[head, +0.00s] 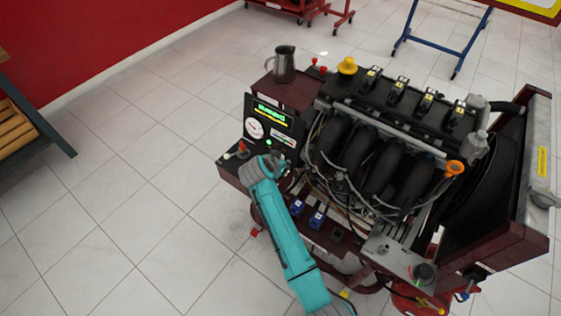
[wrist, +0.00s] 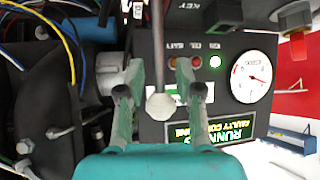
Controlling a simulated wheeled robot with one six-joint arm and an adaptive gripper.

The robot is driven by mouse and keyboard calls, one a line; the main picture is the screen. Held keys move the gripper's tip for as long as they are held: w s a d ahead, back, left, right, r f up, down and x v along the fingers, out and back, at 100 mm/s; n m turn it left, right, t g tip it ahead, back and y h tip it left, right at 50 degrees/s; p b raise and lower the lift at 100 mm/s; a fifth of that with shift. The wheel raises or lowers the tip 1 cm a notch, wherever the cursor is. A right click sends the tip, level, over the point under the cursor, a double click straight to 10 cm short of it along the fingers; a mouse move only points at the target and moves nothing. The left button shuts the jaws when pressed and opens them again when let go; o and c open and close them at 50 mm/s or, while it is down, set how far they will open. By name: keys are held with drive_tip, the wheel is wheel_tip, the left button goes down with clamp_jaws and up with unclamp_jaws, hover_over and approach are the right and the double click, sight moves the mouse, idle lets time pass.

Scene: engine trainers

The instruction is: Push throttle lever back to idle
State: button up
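In the wrist view, a metal rod with a pale faceted knob (wrist: 160,106) stands between the fingers of my gripper (wrist: 159,92); it looks like the throttle lever. The fingers are apart, with a visible gap on each side of the knob. In the head view, my gripper (head: 268,166) is at the front left of the engine trainer, just below its control panel (head: 268,128). There my gripper and arm hide the pale knob.
The panel has a lit green display (wrist: 214,134) and a white round gauge (wrist: 254,78). A red-topped lever (head: 242,147) is left of my gripper. Engine wiring (head: 322,170) is close on the right. A metal jug (head: 285,64) stands above the panel. Tiled floor at left is clear.

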drive_tip(key=v, duration=1.2)
drive_tip(key=shift+d, duration=0.1)
